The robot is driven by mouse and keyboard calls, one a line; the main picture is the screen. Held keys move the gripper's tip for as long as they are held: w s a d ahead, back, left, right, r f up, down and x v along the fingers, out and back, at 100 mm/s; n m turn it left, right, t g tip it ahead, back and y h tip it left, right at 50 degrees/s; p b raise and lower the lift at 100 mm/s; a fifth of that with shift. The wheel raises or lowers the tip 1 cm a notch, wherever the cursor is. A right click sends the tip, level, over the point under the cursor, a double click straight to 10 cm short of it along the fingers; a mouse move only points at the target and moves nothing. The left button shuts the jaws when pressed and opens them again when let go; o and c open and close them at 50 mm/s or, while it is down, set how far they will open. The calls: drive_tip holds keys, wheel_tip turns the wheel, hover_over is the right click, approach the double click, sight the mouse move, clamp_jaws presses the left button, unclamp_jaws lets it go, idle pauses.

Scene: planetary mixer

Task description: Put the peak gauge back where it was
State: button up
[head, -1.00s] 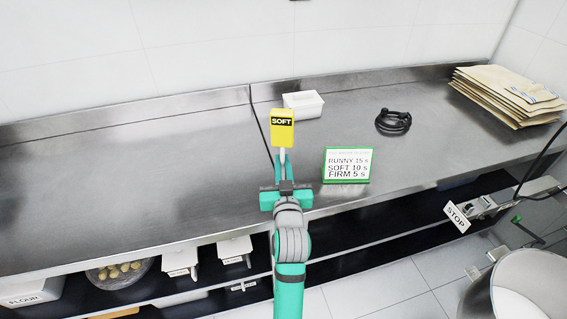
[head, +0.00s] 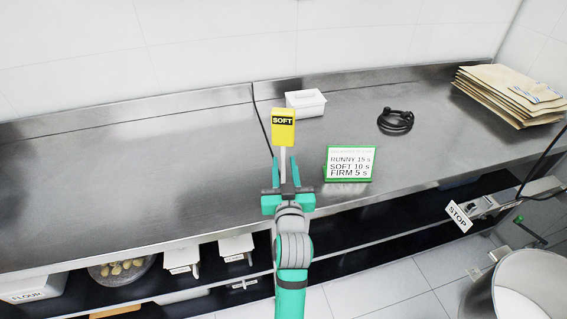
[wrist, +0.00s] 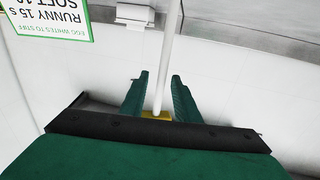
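The peak gauge is a yellow tag (head: 283,127) marked SOFT on a thin white stem. It stands upright near the front of the steel counter, left of the green-framed card. My gripper (head: 285,163) is open, with one finger on each side of the stem. In the wrist view the white stem (wrist: 167,50) runs between the two parted fingertips (wrist: 158,77), with gaps beside it. A bit of the yellow tag (wrist: 155,114) shows there near the palm. The foot of the stem is hidden behind my gripper in the head view.
The card (head: 349,164) with times stands close on the right. Behind are a white tub (head: 305,103) and a coiled black cable (head: 396,121); paper bags (head: 512,92) lie at far right. The counter (head: 130,170) is clear on the left. A steel bowl (head: 525,285) is lower right.

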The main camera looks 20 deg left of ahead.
drive_tip(key=v, duration=1)
drive_tip(key=s+d+f+m+h, duration=0.35)
drive_tip(key=s+d+f, duration=0.65)
drive_tip(key=s+f, duration=0.35)
drive_tip(key=s+d+f+h, duration=0.1)
drive_tip(key=s+d+f, duration=0.1)
drive_tip(key=s, duration=0.8)
drive_tip(key=s+d+f+m+g+h, duration=0.1)
drive_tip(key=s+d+f+h, duration=0.1)
drive_tip(key=s, duration=0.9)
drive_tip(key=shift+d+f, duration=0.3)
drive_tip(key=shift+d, duration=0.25)
drive_tip(key=shift+h, duration=0.25)
